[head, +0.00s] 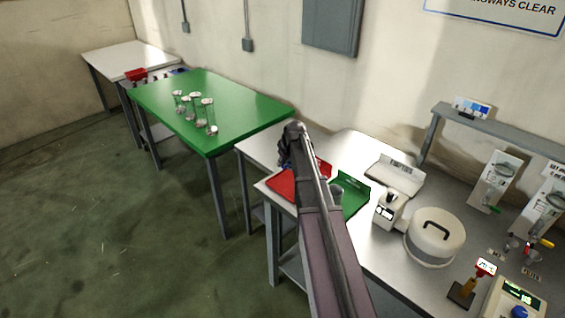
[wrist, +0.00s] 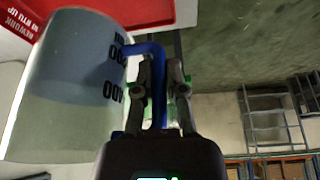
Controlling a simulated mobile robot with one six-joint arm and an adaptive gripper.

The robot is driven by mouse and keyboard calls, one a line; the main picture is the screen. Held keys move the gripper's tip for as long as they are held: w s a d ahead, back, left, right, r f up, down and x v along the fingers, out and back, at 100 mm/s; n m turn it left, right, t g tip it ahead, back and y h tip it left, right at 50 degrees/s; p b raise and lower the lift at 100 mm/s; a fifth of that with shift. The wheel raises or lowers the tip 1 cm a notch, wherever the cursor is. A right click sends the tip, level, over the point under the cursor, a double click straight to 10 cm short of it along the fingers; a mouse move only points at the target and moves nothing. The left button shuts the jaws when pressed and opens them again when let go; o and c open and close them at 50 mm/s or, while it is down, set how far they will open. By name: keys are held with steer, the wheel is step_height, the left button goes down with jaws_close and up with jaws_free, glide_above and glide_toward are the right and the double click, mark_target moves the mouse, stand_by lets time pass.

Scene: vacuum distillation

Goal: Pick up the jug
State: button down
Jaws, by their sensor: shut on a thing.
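The jug (wrist: 65,95) is a pale, translucent vessel with dark printed volume marks and a blue handle (wrist: 158,95). It fills the left of the wrist view, and its body runs out of the frame. My gripper (wrist: 161,72) is shut on the blue handle, one dark finger on each side of it. In the head view my arm covers most of the gripper and the jug around the red tray, so the jug's height above the surface cannot be told.
A red tray (head: 285,188) and a green tray (head: 352,193) lie on the bench. Several glass vessels (head: 197,108) stand on the green table (head: 245,108). Open floor lies left.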

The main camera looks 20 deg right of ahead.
stand_by(0.7)
step_height(320, 180, up, 7)
steer(key=p, duration=0.7)
steer(key=shift+r, duration=0.1)
steer(key=shift+d, duration=0.2)
stand_by(0.5)
